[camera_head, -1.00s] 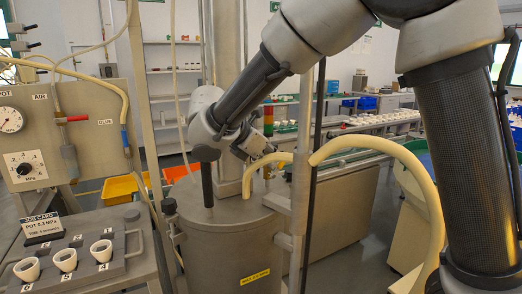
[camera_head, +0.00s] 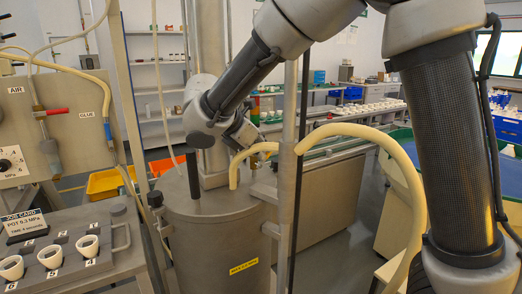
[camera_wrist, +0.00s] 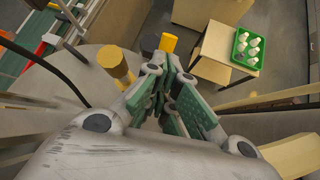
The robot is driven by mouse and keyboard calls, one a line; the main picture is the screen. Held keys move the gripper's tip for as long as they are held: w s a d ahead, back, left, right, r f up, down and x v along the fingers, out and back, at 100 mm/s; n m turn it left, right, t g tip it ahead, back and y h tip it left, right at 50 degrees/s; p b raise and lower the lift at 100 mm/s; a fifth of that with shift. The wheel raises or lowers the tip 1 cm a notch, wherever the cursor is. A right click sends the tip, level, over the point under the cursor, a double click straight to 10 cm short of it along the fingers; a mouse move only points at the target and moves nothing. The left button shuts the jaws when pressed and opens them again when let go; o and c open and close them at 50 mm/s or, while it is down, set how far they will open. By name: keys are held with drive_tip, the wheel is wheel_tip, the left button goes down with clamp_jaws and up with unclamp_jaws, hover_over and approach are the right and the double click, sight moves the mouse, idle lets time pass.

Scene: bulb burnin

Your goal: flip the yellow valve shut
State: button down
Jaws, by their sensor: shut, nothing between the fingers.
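A yellow piece (camera_wrist: 168,42), which looks like the yellow valve's handle, stands just beyond my fingertips in the wrist view. Whether the fingers touch it I cannot tell. My gripper (camera_wrist: 168,72) is shut with nothing between its fingers. In the head view my gripper (camera_head: 243,133) is small and partly hidden by my own wrist, above the grey pot (camera_head: 210,225) near the cream hose (camera_head: 240,168). The yellow valve cannot be made out there. A tan round-ended piece (camera_wrist: 112,62) stands left of the fingers in the wrist view.
Cups stand in a grey rack (camera_head: 120,262). A vertical pole (camera_head: 289,150) stands before the pot. A green tray (camera_wrist: 238,45) sits on a table beyond the gripper.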

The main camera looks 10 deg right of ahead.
sight(272, 151)
drive_tip(key=shift+d+y, duration=0.15)
drive_tip(key=shift+y, duration=0.15)
drive_tip(key=y, duration=0.1)
drive_tip(key=d+g+y, duration=0.1)
drive_tip(key=w+d+g+y, duration=0.1)
drive_tip(key=y, duration=0.1)
drive_tip(key=shift+f+m, duration=0.25)
drive_tip(key=shift+m, duration=0.05)
drive_tip(key=shift+w+d+f, duration=0.15)
drive_tip(key=shift+d+f, duration=0.25)
drive_tip(key=shift+s+a, duration=0.35)
drive_tip(key=shift+a, duration=0.4)
